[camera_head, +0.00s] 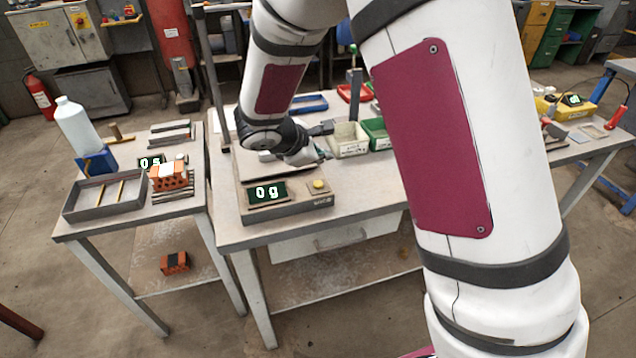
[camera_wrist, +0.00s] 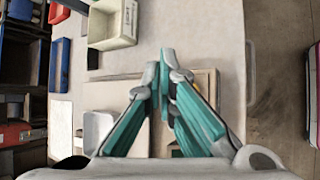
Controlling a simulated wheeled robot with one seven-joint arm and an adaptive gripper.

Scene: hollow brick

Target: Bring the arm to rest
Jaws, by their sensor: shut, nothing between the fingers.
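My arm reaches from the right foreground over the middle table. My gripper (camera_head: 320,151) is beside the scale's platform, partly hidden by my wrist. In the wrist view its teal fingers (camera_wrist: 168,68) come together at the tips with nothing between them. The scale (camera_head: 287,209) below it reads 0 g. A hollow orange brick (camera_head: 170,182) with a white top piece sits on the left table, away from my gripper.
A white bin (camera_head: 348,148) and a green bin (camera_head: 377,137) stand just right of my gripper. The left table holds a grey tray (camera_head: 108,210), a bottle (camera_head: 78,125) and a display (camera_head: 150,162) reading 0 s. Another brick (camera_head: 174,263) lies on the lower shelf.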

